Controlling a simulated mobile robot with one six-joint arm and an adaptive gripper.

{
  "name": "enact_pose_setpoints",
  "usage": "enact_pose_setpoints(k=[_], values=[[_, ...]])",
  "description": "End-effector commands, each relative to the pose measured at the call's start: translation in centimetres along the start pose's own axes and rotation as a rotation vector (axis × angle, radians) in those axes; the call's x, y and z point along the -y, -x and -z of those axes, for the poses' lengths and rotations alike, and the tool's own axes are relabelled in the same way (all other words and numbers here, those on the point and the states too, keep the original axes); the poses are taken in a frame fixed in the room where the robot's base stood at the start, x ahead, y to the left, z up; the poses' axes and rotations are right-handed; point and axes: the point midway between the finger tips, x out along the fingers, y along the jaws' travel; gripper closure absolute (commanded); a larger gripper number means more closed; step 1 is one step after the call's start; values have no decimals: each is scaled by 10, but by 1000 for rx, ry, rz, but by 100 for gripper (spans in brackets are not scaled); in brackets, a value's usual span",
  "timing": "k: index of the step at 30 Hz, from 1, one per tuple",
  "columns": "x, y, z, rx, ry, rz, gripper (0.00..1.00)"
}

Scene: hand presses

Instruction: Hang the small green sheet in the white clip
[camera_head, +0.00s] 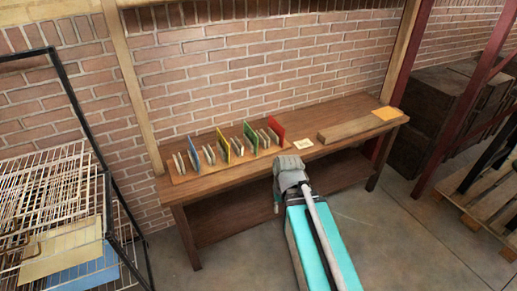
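A green upright sheet or divider (250,137) stands in a row on a wooden base on the bench; I cannot tell whether it is the small green sheet. No white clip can be made out. Small pale upright pieces (209,154) stand between the coloured ones, too small to identify.
The bench (235,165) also holds blue (193,152), yellow (223,146) and red (276,128) uprights, a flat pale sheet (302,143), and a board (350,129) with an orange sheet (387,113). A wire rack (55,185) stands left; a pallet (480,205) lies right.

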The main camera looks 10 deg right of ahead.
Motion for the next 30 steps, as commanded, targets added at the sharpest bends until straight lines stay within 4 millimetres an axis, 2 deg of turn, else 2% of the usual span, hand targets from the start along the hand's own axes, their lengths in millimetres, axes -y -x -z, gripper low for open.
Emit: enact_pose_setpoints(k=[3,8,12,18,24,30], values=[[19,-18,17,-38,-68,59,73],[36,-42,50,-107,-208,189,73],[52,-61,87,-167,-374,342,73],[71,-79,140,-222,-634,586,73],[79,-90,192,-231,-907,841,73],[77,-97,242,-190,-1184,1105,73]])
